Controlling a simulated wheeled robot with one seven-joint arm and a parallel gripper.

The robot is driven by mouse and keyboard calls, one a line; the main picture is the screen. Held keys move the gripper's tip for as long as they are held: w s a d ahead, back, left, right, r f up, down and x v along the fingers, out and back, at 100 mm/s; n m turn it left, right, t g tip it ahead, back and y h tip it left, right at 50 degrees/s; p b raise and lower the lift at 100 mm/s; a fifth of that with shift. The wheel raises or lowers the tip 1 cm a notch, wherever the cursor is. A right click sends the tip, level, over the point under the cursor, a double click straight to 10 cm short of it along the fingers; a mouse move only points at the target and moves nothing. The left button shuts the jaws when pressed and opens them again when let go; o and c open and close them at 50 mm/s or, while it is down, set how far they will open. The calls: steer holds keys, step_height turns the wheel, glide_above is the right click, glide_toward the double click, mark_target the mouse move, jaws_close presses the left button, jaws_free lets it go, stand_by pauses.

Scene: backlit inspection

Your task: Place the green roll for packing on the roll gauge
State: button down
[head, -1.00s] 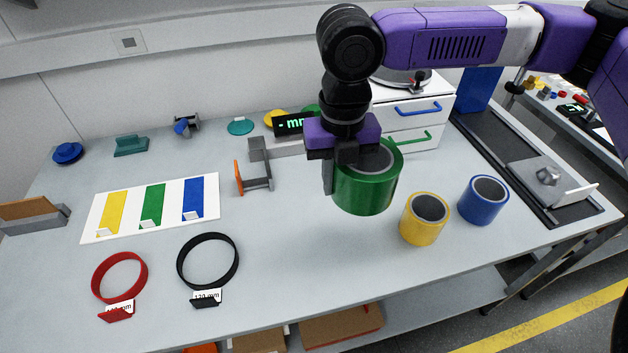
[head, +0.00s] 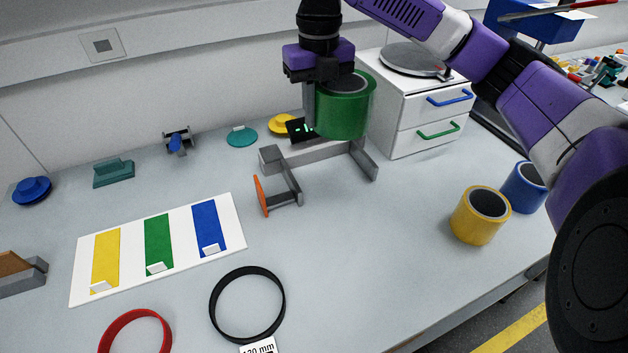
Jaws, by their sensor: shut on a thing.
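The green roll (head: 345,110) is a wide ring of green tape with a grey core. My gripper (head: 325,100) is shut on its wall, one finger outside on the left, and holds it upright in the air. The roll gauge (head: 318,158) is a grey frame on the table with two arms and an orange plate (head: 261,196) at its left. The roll hangs above and behind its right part in the picture, seemingly clear of it. The roll partly hides the gauge's dark display (head: 298,130).
A white drawer unit (head: 395,125) stands right of the roll. Yellow (head: 478,222) and blue (head: 524,187) rolls stand at the right. A board with coloured strips (head: 233,225), a black ring (head: 222,325) and a red ring (head: 103,343) lie at the left front. The middle table is clear.

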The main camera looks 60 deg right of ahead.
mark_target(319, 197)
steer(key=shift+s+d, duration=0.1)
steer(key=shift+s, duration=0.05)
step_height(319, 197, down, 20)
steer(key=shift+r, duration=0.1)
stand_by(0.6)
steer(key=shift+f, duration=0.2)
steer(key=c, duration=1.3)
jaws_free()
step_height(319, 197, up, 12)
steer(key=shift+r+b, duration=0.15)
steer(key=shift+b, duration=0.25)
